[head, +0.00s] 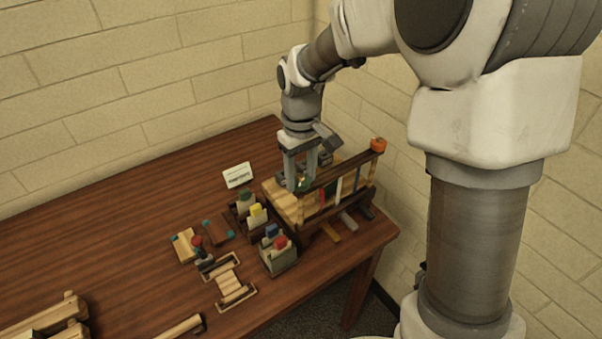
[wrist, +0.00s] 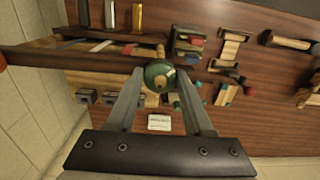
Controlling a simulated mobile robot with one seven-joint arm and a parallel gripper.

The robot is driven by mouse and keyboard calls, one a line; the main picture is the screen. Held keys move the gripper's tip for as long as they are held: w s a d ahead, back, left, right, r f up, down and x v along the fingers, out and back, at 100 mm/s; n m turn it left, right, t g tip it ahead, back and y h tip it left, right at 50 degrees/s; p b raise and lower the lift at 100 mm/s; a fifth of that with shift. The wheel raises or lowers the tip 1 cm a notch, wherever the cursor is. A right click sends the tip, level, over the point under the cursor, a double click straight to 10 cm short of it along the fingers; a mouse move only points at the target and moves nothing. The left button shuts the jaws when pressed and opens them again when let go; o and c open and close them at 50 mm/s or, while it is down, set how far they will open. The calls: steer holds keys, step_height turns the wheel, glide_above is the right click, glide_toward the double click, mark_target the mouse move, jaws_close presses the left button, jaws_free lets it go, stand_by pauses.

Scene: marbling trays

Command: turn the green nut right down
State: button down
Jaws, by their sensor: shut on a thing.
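The green nut (wrist: 150,69) sits between the fingers of my gripper (wrist: 160,76) in the wrist view, with a pale tan stud end showing at its middle. My gripper is shut on it, one finger on each side. In the head view the gripper (head: 300,186) points down at the near-left end of a dark rail (head: 345,168) on a wooden rack, and only a bit of green shows between the fingers. An orange-red knob (head: 378,145) tops the rail's far end. How far the nut sits above the rail cannot be told.
Coloured strips hang below the rail. Small holders with coloured cards (head: 257,215) stand left of the rack, near a white sign (head: 238,175). Wooden frames and blocks (head: 229,280) lie in front. The brown table (head: 120,210) is clear at left; a wall stands close behind.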

steer(key=n, duration=0.4)
steer(key=shift+w+r+n+p, duration=0.1)
steer(key=shift+r+n+p, duration=0.05)
steer(key=shift+n+p, duration=0.7)
steer(key=shift+n, duration=1.45)
steer(key=shift+c, duration=1.5)
jaws_free()
step_height(320, 180, up, 17)
steer(key=shift+r, duration=0.15)
